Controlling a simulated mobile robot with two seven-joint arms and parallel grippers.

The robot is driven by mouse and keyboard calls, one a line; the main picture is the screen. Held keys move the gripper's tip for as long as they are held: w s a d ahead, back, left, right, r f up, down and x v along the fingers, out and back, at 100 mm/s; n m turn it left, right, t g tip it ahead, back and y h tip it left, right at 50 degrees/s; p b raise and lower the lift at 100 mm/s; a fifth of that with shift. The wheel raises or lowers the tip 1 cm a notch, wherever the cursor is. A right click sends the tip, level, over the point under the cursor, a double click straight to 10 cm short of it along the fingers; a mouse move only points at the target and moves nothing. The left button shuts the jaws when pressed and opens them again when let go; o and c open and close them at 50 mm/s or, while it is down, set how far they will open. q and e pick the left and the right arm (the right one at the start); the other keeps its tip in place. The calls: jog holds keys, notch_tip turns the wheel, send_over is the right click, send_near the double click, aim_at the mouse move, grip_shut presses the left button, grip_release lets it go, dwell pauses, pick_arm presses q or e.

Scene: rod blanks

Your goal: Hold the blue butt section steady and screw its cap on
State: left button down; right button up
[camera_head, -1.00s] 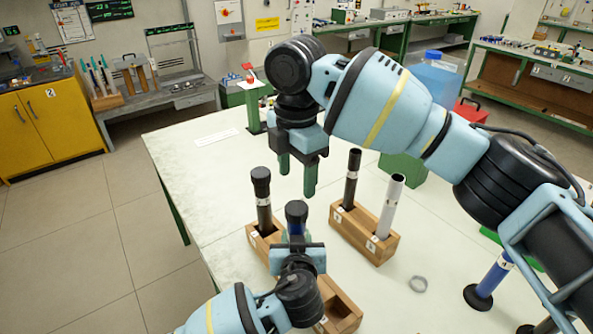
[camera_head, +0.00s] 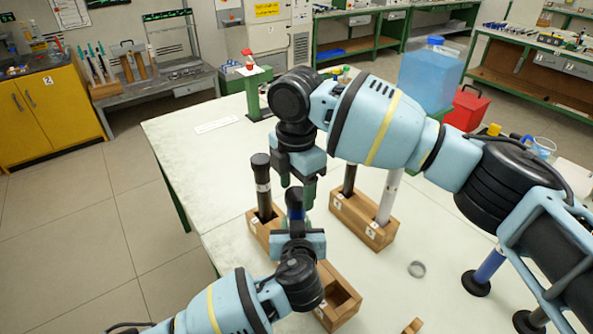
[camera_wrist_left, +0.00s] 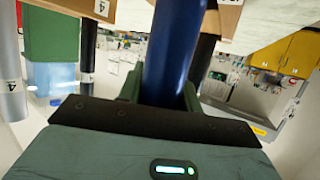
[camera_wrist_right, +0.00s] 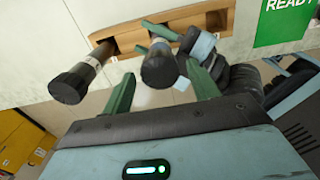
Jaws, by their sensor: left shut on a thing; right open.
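The blue butt section (camera_wrist_left: 168,60) stands upright; my left gripper (camera_wrist_left: 160,92) is shut on it in the left wrist view. In the head view only a short dark blue stretch (camera_head: 294,212) shows above my left gripper (camera_head: 298,235). A black cap (camera_wrist_right: 160,68) sits at its top end; whether it is threaded cannot be told. My right gripper (camera_head: 298,192) is directly above, pointing down, with its fingertips at cap height. In the right wrist view the cap lies between the open fingers of the right gripper (camera_wrist_right: 160,92), with gaps beside it.
A black-capped rod (camera_head: 263,190) stands close left in a wooden block (camera_head: 251,229). Another block (camera_head: 375,233) behind right holds a dark rod (camera_head: 349,180) and a silver rod (camera_head: 388,196). A grey ring (camera_head: 416,269) lies on the table.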

jog(key=shift+f, duration=0.55)
jog(key=c, duration=1)
jog(key=m, duration=0.6)
jog(key=shift+m, duration=0.4)
jog(key=m, duration=0.8)
jog(key=o, duration=1.2)
jog(key=shift+c, duration=0.2)
